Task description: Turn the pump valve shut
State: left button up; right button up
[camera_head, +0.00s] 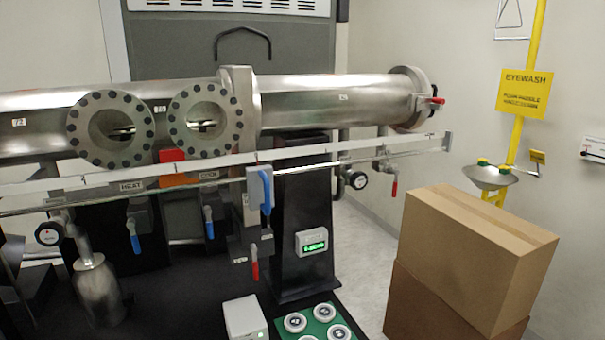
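Several valve handles show along the steel vacuum tube (330,95) and its rail, and I cannot tell which one is the pump valve. A larger blue lever (267,192) sits on a grey bracket at the middle. A red handle (254,262) hangs below it. Two smaller blue handles, a left one (134,237) and a right one (209,222), hang under the rail. Another red handle (395,187) hangs at the right, and a red handle (432,100) sits at the tube's end. Neither of my grippers is in view.
Two stacked cardboard boxes (462,260) stand at the right, before the eyewash basin (490,175). A long rail (330,160) runs in front of the tube. A steel cylinder (98,290) stands lower left. A white box (244,318) and green tray (309,314) sit at the bottom.

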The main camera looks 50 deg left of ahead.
aim_at(358, 180)
jog(key=u, duration=1.45)
